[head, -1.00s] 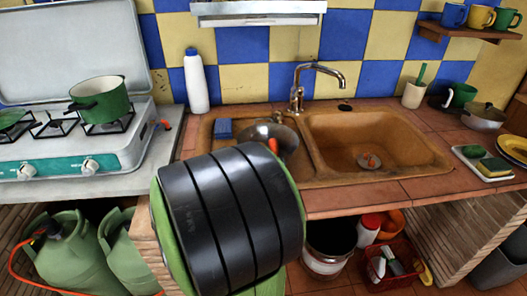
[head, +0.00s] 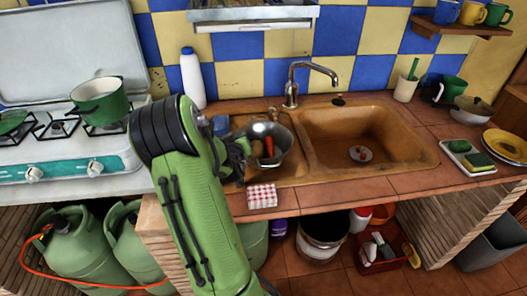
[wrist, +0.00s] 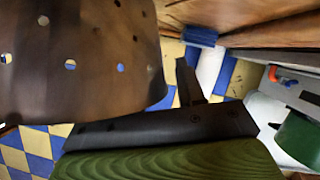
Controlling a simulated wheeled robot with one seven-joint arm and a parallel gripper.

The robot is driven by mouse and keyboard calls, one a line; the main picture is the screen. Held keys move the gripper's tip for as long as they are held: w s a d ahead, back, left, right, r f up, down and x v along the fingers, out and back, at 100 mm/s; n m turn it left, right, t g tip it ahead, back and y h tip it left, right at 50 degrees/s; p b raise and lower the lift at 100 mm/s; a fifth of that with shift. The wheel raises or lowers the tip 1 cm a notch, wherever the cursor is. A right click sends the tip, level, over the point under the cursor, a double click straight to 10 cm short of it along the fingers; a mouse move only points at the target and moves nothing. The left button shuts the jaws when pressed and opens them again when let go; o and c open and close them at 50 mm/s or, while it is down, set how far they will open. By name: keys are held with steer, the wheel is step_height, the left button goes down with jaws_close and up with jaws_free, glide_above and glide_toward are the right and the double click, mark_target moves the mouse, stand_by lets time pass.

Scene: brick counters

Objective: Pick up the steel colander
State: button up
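In the wrist view the colander's wall (wrist: 85,60), dotted with holes, fills the upper left, close to my gripper (wrist: 180,90). One dark finger shows just right of the wall. The other finger is not clearly seen, so I cannot tell whether the colander is gripped.
A checked cloth (head: 262,196) hangs at the counter's front edge. The faucet (head: 292,85) stands behind the sink. The stove (head: 75,150) with a green pot (head: 100,103) is at left.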

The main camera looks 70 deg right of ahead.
jaws_close()
steer(key=shift+r, duration=0.1)
stand_by(1.3)
